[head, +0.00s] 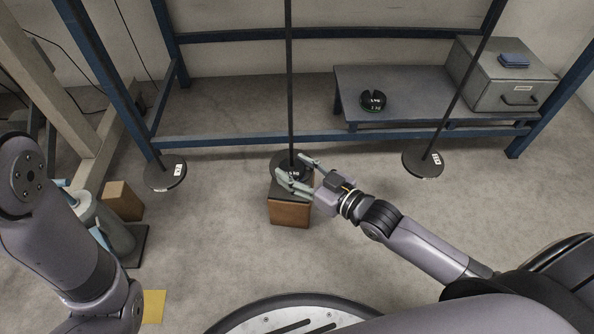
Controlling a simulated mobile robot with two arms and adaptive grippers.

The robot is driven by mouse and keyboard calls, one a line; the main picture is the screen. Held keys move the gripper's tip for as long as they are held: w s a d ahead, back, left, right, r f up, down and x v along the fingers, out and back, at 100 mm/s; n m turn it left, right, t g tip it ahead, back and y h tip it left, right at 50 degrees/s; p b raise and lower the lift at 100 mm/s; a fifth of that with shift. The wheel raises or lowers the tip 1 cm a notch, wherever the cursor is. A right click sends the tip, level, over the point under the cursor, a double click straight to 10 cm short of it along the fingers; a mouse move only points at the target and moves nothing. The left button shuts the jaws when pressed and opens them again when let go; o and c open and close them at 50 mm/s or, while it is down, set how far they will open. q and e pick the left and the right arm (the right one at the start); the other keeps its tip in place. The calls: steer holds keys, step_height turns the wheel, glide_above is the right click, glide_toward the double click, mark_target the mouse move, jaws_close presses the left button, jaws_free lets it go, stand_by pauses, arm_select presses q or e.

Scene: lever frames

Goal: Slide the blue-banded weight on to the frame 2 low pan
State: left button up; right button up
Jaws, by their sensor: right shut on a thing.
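My right gripper (291,164) is shut on a dark round weight (293,173) at the middle of the head view, with one finger on each side of it. A pale label shows on the weight; I cannot make out a blue band. The weight is at the foot of the middle rod, by a dark round pan (285,157) that it and the fingers partly cover. I cannot tell whether the weight rests fully on the pan. A brown block (290,212) stands just below them. My left arm shows at the left, but its gripper is not in view.
Dark pans hang on rods at the left (165,173) and right (423,164). A slotted weight with a green mark (373,101) lies on the grey bench (420,86), beside a grey box (508,85). Blue frame bars (240,143) cross behind. A grey cylinder (112,228) stands left.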

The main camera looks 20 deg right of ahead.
mark_target(296, 160)
steer(key=shift+w+d+r, duration=0.15)
steer(key=shift+w+d, duration=0.05)
steer(key=shift+w, duration=0.6)
steer(key=shift+w+d, duration=0.25)
steer(key=shift+w, duration=0.6)
stand_by(0.4)
steer(key=shift+f, duration=0.45)
stand_by(0.3)
steer(key=o, duration=1.5)
steer(key=shift+c, duration=0.2)
